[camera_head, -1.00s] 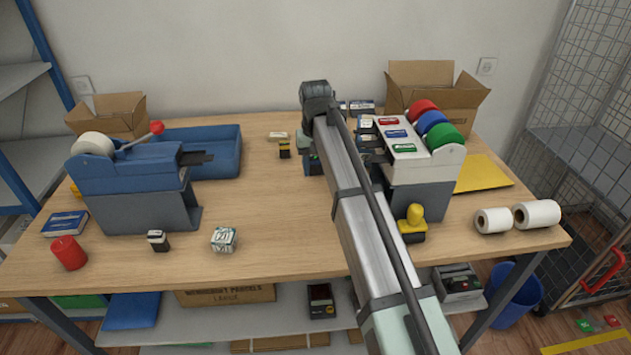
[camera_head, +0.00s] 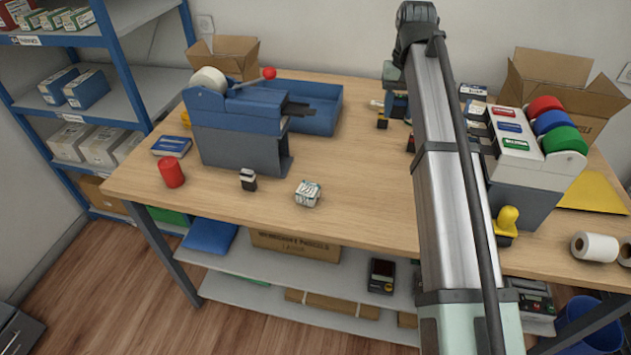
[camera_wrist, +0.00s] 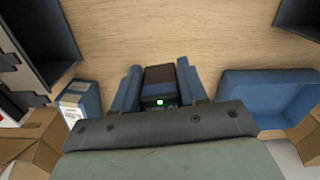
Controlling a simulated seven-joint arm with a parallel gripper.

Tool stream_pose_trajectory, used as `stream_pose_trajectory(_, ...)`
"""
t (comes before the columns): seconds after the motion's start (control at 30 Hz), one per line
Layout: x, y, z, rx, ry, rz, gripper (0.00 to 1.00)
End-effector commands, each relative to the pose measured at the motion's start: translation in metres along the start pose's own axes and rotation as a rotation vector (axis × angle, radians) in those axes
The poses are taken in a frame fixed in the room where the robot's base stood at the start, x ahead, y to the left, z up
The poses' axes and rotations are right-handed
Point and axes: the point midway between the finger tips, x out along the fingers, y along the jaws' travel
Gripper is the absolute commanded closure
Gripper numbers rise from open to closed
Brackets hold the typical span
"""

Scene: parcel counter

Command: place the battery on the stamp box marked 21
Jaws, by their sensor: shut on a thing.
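My gripper (camera_wrist: 157,68) is shut on a dark block with a blue band and a small green light (camera_wrist: 159,84), which I take to be the battery. The block sits between the two blue fingers, above the wooden counter. In the head view my gripper (camera_head: 395,102) is at the back of the counter, partly behind my arm. A white cube with dark print (camera_head: 308,194) stands at the front middle, well apart from my gripper. I cannot read its print, and I cannot make out the number 21 on anything.
A blue tray (camera_head: 322,117) and blue-grey dispenser (camera_head: 238,130) stand left of my gripper. A small black-and-yellow stamp (camera_head: 382,121) is near it. A black stamp (camera_head: 248,180) and red candle-like cylinder (camera_head: 171,172) stand at the front left. The middle counter is clear.

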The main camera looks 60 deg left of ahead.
Motion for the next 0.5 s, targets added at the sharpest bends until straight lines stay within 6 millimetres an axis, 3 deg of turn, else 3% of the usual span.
stream_pose_trajectory(0.03,0.001,-0.021,0.003,-0.027,0.0,0.0,0.91)
stream_pose_trajectory(0.2,0.005,-0.085,0.018,-0.108,-0.002,0.0,0.91)
stream_pose_trajectory(0.5,0.017,-0.173,0.065,-0.231,-0.005,0.001,0.91)
